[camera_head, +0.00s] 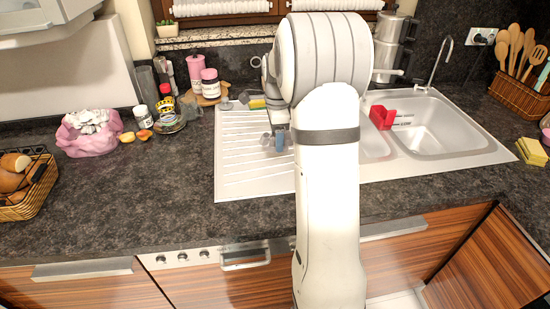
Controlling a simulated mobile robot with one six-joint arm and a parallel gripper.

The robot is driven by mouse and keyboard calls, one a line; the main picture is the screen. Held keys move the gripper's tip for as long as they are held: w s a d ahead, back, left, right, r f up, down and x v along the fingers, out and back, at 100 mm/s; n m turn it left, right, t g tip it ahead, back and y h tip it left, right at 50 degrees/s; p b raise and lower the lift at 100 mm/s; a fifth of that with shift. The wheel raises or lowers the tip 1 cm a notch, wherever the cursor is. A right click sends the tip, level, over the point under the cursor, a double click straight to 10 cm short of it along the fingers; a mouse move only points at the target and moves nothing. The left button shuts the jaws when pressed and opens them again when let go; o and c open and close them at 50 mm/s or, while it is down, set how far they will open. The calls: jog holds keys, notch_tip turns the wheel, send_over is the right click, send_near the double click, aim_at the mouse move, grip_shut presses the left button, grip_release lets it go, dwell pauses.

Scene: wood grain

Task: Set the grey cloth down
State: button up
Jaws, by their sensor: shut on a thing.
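My gripper (274,139) is low over the ribbed drainboard (240,165) of the sink, left of my arm. It is shut on a small grey-blue thing, taken as the grey cloth (266,140). Its shape is too small to make out, and I cannot tell whether it touches the drainboard. My own arm hides the right part of the drainboard and part of the gripper.
A yellow sponge (257,103) lies at the drainboard's back edge. A red holder (382,117) is in the sink (440,130). Jars and bottles (165,104), a pink bag (88,135) and a bread basket (25,185) stand left. The dark counter (150,200) in front is clear.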

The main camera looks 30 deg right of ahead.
aim_at(277, 163)
jog(key=shift+f, duration=3.45)
jog(key=o, duration=1)
jog(key=shift+f, duration=0.1)
jog(key=shift+c, duration=0.2)
